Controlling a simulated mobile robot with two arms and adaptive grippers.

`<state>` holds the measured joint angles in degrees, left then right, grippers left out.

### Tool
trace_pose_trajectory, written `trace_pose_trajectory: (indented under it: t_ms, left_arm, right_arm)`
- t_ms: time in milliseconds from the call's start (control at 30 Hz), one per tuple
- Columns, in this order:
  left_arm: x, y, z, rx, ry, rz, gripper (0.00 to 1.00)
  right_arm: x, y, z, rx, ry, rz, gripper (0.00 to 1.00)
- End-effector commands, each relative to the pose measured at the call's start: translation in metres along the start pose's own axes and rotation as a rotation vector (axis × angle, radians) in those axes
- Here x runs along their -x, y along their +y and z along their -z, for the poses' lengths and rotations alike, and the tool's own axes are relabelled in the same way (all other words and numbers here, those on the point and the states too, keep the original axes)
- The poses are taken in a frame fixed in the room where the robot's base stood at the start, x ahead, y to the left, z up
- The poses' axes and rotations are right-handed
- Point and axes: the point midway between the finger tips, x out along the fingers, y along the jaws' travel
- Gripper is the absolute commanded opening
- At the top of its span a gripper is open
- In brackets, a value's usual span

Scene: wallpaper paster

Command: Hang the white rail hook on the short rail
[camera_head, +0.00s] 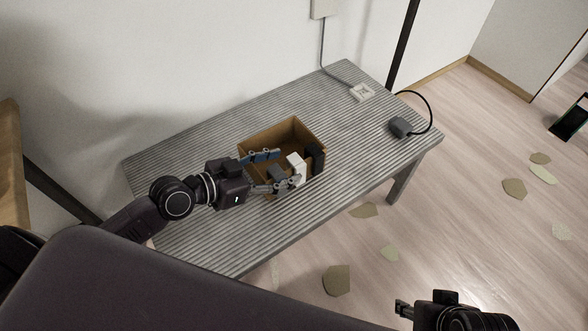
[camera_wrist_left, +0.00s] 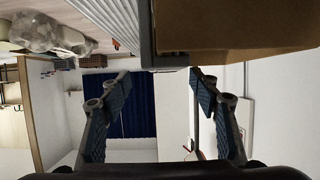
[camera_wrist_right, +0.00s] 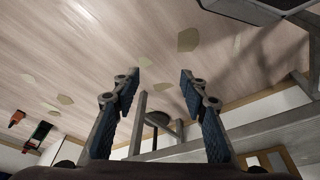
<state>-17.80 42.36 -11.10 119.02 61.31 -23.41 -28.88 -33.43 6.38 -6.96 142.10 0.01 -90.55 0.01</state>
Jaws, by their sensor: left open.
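A white piece that looks like the white rail hook (camera_head: 296,167) is at the near side of an open brown box (camera_head: 268,134) on the table. It sits between a dark grey piece (camera_head: 277,174) and a black piece (camera_head: 315,158). My left gripper (camera_head: 287,168) is open, with one finger over the box and the other along its near side. I cannot tell whether it touches the white piece. The left wrist view shows its fingers apart, with the box wall (camera_wrist_left: 235,30) ahead. My right gripper (camera_wrist_right: 160,76) is open and empty. I cannot make out the short rail.
The grey striped table (camera_head: 215,235) stands against the white wall. A white socket block (camera_head: 361,92) and a dark adapter with a cable (camera_head: 400,127) lie at its right end. Paper scraps (camera_head: 337,280) lie on the floor. The table's front left is clear.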

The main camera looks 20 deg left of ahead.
Motion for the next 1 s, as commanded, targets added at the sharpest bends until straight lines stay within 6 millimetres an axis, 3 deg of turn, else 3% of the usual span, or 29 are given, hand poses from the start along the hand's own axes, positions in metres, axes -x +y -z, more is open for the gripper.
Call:
trace_pose_trajectory:
  t_ms: [200,400,700,1000]
  left_arm:
    - [-0.025,-0.005,0.001,0.003,0.005,0.000,0.56]
    - [-0.050,-0.007,0.000,0.002,0.002,0.000,0.56]
    - [-0.055,-0.007,0.000,0.000,-0.002,0.000,0.56]
    - [-0.055,-0.007,0.000,0.000,-0.001,0.000,0.26]
  right_arm:
    - [-0.006,0.003,-0.001,0.005,0.004,-0.006,0.40]
    - [-0.008,0.002,0.029,0.013,0.110,-0.005,0.40]
    - [-0.008,0.000,0.034,0.012,0.130,-0.002,0.40]
    - [-0.008,0.000,0.033,0.011,0.129,-0.003,0.40]
